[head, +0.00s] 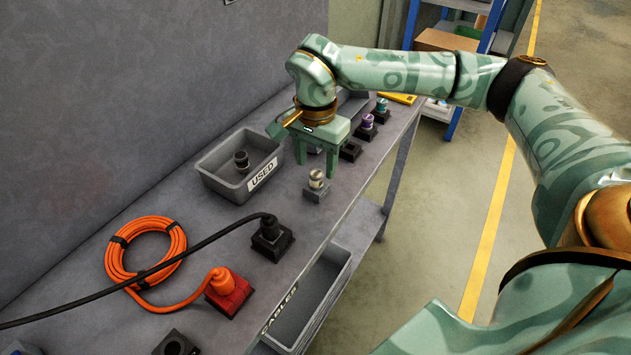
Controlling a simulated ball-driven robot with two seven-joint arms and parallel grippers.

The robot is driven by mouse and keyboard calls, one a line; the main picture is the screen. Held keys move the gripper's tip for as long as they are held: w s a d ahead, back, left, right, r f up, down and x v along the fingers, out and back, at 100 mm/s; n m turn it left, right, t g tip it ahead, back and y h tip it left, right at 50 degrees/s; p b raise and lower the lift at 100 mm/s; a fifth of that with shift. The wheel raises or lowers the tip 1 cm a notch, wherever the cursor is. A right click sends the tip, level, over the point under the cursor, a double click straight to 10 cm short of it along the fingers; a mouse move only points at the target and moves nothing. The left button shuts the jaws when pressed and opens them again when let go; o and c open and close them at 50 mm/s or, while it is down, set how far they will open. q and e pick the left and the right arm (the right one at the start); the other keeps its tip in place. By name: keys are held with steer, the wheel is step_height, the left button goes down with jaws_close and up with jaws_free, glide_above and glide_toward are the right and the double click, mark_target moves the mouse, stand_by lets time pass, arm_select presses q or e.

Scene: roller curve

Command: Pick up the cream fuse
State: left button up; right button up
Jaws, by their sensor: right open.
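The cream fuse (316,175) stands upright in a small grey block holder (315,194) on the grey workbench, near its front edge. My right gripper (316,167) points down just above or behind the fuse, its two fingers spread apart with nothing held between them. Its fingertips appear to either side of the fuse's top in the picture. I cannot tell whether the fingers are level with the fuse or touch it. My left gripper is not in view.
A grey USED bin (219,181) holding a dark fuse stands left of the gripper. Beyond the gripper are a black holder (350,151), a purple fuse (367,121) and a teal fuse (381,104). Black and orange cables with plugs lie nearer. A CABLES bin (322,318) sits below.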

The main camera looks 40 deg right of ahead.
mark_target(316, 174)
step_height(316, 174, down, 5)
steer(key=shift+w+d+r+b, duration=0.1)
steer(key=shift+r+b, duration=0.1)
steer(key=shift+b, duration=0.45)
steer(key=shift+r, duration=0.1)
steer(key=shift+c, duration=0.9)
steer(key=c, duration=0.9)
